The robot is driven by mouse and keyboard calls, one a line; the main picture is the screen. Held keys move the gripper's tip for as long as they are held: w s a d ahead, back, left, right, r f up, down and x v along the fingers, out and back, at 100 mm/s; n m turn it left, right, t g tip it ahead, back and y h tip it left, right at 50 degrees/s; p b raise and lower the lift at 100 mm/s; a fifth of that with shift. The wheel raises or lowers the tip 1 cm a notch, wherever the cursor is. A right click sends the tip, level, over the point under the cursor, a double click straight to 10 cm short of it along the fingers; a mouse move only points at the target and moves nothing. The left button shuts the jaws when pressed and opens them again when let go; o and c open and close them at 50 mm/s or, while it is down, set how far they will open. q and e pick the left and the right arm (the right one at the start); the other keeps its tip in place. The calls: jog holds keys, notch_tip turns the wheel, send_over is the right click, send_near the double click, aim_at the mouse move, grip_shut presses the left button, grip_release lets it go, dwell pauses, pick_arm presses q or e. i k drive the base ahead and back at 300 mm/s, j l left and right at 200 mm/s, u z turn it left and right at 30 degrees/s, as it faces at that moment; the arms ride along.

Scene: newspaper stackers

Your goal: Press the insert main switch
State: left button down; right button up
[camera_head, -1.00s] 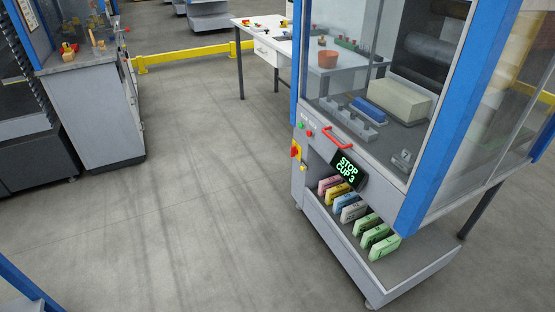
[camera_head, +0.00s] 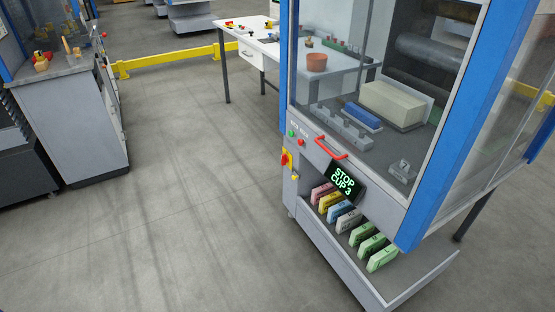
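The machine (camera_head: 385,205) with blue posts and clear panels stands at the right. On its left front edge is a red rotary switch on a yellow plate (camera_head: 286,158), which looks like a main switch. A small yellow knob (camera_head: 294,177) sits just below it. Above it are a green button (camera_head: 291,133) and a red button (camera_head: 301,142). A red handle (camera_head: 331,147) is on the front panel. A dark display (camera_head: 344,180) reads "STOP CUP 3" in green. Neither of my grippers is in view. I cannot read any label naming the switch.
Several coloured blocks (camera_head: 348,221) stand on the machine's lower shelf. A grey cabinet (camera_head: 72,128) is at the left. A white table (camera_head: 250,30) stands behind, near a yellow floor rail (camera_head: 165,60). The grey floor (camera_head: 185,215) between is clear.

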aim_at(284, 158)
jog(key=i+j, duration=0.15)
jog(key=i, duration=0.3)
jog(key=i+j+z, duration=0.1)
jog(key=i, duration=0.4)
jog(key=i+j, duration=0.2)
jog(key=i, duration=0.25)
jog(key=i+j+z, duration=0.1)
jog(key=i, duration=0.4)
